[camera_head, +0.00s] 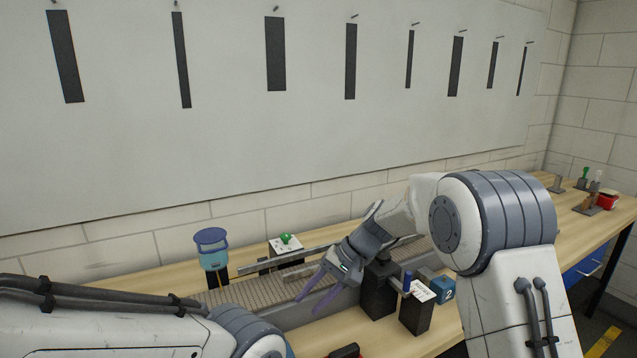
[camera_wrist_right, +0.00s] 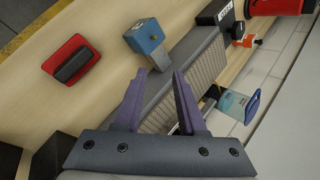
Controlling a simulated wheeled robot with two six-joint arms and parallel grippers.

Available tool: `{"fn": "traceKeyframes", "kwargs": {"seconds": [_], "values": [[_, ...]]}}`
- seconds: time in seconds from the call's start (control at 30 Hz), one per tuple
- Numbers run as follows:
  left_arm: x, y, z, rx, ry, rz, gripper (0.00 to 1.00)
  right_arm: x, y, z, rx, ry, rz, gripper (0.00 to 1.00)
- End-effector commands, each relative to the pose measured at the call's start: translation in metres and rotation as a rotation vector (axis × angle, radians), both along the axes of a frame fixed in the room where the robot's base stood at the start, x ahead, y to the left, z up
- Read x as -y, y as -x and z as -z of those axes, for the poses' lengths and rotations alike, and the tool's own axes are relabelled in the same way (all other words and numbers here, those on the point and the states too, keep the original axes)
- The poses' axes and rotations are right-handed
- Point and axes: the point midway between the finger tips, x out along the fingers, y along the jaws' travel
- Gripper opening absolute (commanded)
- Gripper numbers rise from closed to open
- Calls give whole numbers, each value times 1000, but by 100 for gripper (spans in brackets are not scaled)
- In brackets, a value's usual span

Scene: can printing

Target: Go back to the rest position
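My right gripper (camera_head: 320,292) reaches from the right side of the head view over the conveyor, its purple fingers pointing down and left. In the right wrist view its two purple fingers (camera_wrist_right: 160,98) stand apart with nothing between them. The conveyor (camera_wrist_right: 203,62) lies beneath and beyond the fingers. My left arm crosses the lower left of the head view, but its gripper is outside the picture.
A blue container (camera_head: 211,250) stands behind the conveyor, near a green button (camera_head: 286,239). A blue block marked 2 (camera_head: 445,289) sits right of the black stands. A red-and-black switch (camera_wrist_right: 72,62) lies on the wooden table. A red container (camera_head: 606,200) is far right.

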Motion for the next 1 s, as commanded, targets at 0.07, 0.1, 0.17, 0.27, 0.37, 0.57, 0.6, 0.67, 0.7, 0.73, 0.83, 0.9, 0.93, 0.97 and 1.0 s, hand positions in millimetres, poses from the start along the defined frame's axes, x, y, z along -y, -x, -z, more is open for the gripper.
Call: {"fn": "traceKeyframes", "kwargs": {"seconds": [0.07, 0.1, 0.17, 0.27, 0.37, 0.57, 0.6, 0.67, 0.7, 0.73, 0.83, 0.9, 0.93, 0.97, 1.0], "values": [[0, 0, 0, 0, 0, 0, 50, 41, 26, 11, 35, 134, 20, 40], [0, 0, 0, 0, 0, 0, 50, 60, 39, 17, 56, 199, 24, 40], [0, 0, 0, 0, 0, 0, 50, 88, 59, 25, 88, 289, 21, 40], [0, 0, 0, 0, 0, 0, 50, 124, 88, 34, 141, 406, 3, 40], [0, 0, 0, 0, 0, 0, 50, 149, 112, 39, 186, 488, -21, 40], [0, 0, 0, 0, 0, 0, 50, 181, 151, 46, 262, 593, -75, 40], [0, 0, 0, 0, 0, 0, 50, 185, 158, 48, 276, 608, -86, 40], [0, 0, 0, 0, 0, 0, 50, 191, 168, 49, 297, 630, -103, 40], [0, 0, 0, 0, 0, 0, 50, 195, 175, 50, 310, 642, -114, 40], [0, 0, 0, 0, 0, 0, 50, 197, 180, 51, 321, 651, -122, 40], [0, 0, 8, 0, 0, 0, 50, 179, 187, 54, 336, 642, -190, 40], [0, 0, 12, 0, 0, 0, 50, 165, 194, 54, 338, 628, -238, 40], [0, 0, 14, 0, 0, 0, 50, 159, 197, 54, 339, 623, -259, 40], [0, 0, 16, 0, 0, 0, 50, 152, 201, 54, 339, 617, -283, 40], [0, 0, 19, 0, 0, 0, 50, 144, 206, 53, 341, 609, -315, 40]]}}
